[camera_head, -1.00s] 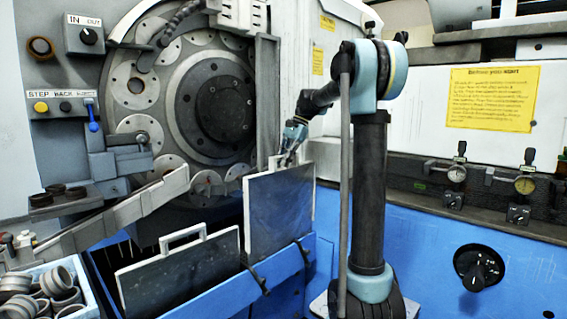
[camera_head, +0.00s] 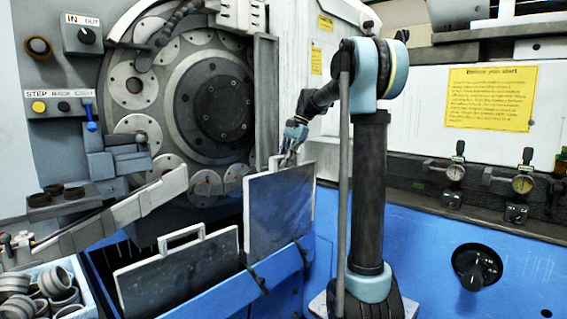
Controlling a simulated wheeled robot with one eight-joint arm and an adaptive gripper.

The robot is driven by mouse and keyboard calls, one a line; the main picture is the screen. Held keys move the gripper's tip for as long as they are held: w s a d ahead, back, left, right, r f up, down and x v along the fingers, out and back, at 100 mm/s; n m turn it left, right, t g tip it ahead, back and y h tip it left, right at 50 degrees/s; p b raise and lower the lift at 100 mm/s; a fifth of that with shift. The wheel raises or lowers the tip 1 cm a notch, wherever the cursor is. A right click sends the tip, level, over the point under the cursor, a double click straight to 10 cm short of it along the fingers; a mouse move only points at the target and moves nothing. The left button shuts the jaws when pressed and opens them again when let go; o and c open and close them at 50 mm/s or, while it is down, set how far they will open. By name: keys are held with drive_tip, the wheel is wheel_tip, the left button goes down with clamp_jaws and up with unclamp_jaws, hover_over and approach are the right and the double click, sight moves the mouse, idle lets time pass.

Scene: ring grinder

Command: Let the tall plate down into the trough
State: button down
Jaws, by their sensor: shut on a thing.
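The tall plate (camera_head: 278,208) is a dark upright panel with a light frame. It stands at the right end of the blue trough (camera_head: 215,292), its lower edge hidden behind the trough's front wall. My gripper (camera_head: 286,160) is at the plate's top edge, shut on its handle; the fingers are small and partly hidden there. A second, lower plate (camera_head: 180,275) with a light loop handle stands upright in the trough to the left, apart from the gripper.
Behind the tall plate is the grinder's round disc head (camera_head: 205,110). A sloping metal chute (camera_head: 130,208) runs at the left, above a box of rings (camera_head: 42,290). Dial gauges (camera_head: 453,174) sit on a ledge at the right.

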drive_tip(key=shift+s, duration=0.1)
idle(0.3)
drive_tip(key=c, duration=1.6)
unclamp_jaws()
drive_tip(key=shift+d, duration=0.1)
drive_tip(key=shift+o, duration=0.2)
drive_tip(key=v, duration=1.2)
drive_tip(key=s+d+f+n+t+h, duration=0.1)
drive_tip(key=s+d+f+n, duration=0.2)
drive_tip(key=s+f, duration=0.9)
drive_tip(key=s+d+f+n+t+h, duration=0.1)
drive_tip(key=s+d+f+n+h, duration=0.1)
drive_tip(key=s+f, duration=1.1)
drive_tip(key=s+d+f+n+t+h, duration=0.1)
drive_tip(key=s+d+f, duration=0.4)
drive_tip(key=s+f, duration=0.7)
drive_tip(key=s+n+t, duration=0.1)
drive_tip(key=s+n, duration=0.1)
drive_tip(key=shift+d+f+n+h, duration=0.2)
drive_tip(key=shift+f+n+h, duration=0.1)
drive_tip(key=shift+n, duration=0.1)
